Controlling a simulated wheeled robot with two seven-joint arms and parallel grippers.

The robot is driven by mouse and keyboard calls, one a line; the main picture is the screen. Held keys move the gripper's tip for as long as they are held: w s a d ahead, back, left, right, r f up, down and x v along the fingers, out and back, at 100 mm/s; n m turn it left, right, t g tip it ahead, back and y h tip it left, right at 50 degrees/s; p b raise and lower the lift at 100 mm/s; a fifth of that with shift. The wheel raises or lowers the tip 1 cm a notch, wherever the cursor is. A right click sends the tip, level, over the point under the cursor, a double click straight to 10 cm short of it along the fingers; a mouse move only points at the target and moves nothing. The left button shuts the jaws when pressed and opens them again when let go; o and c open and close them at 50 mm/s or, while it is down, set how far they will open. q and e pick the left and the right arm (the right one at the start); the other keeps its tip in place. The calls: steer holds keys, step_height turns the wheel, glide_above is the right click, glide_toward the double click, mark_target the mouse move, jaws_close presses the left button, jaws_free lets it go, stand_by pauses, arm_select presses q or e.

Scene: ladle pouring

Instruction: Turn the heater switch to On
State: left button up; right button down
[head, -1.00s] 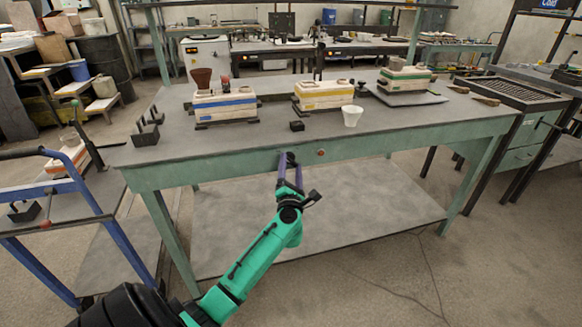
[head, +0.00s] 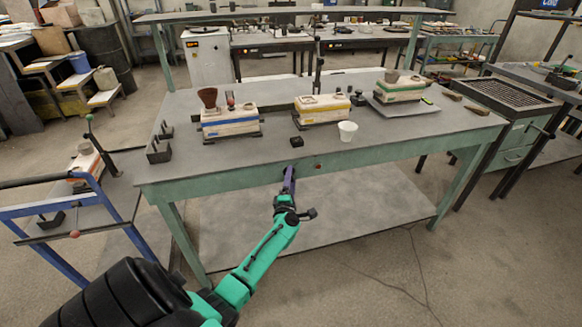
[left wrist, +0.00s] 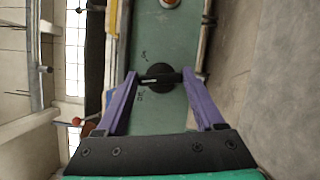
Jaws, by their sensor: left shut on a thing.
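The heater switch is a black knob (left wrist: 161,88) with a bar handle on a round dark plate. It sits on the green front rail of the workbench, with small unreadable marks beside it in the left wrist view. My left gripper (left wrist: 160,77), with purple fingers, is shut on the knob's bar, one finger at each end. In the head view the left gripper (head: 289,180) reaches the front rail and mostly hides the knob. The fingers nearly overlap there. My right gripper is not in view.
A red button (head: 317,166) is on the rail to the right of the gripper. The workbench (head: 250,158) carries a white cup (head: 347,131), a small black block (head: 297,141) and several striped boxes. A blue-framed cart (head: 85,235) stands at left.

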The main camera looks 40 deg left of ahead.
arm_select(q)
steer(key=shift+d+r+m+g+h+p, duration=0.15)
steer(key=shift+m+g+p, duration=0.55)
steer(key=shift+m+p, duration=1.15)
steer(key=shift+a+f+m+g+h+p, duration=0.1)
steer(key=shift+m+g+p, duration=0.6)
steer(key=shift+m+p, duration=1.1)
steer(key=shift+d+r+m+g+h+p, duration=0.15)
steer(key=shift+m+g+p, duration=0.75)
steer(key=shift+p, duration=1.7)
steer(key=shift+a+f+m, duration=0.1)
steer(key=shift+m, duration=0.15)
steer(key=o, duration=1.4)
steer(key=p+v, duration=1.1)
steer(key=v, duration=0.3)
steer(key=shift+s, duration=0.25)
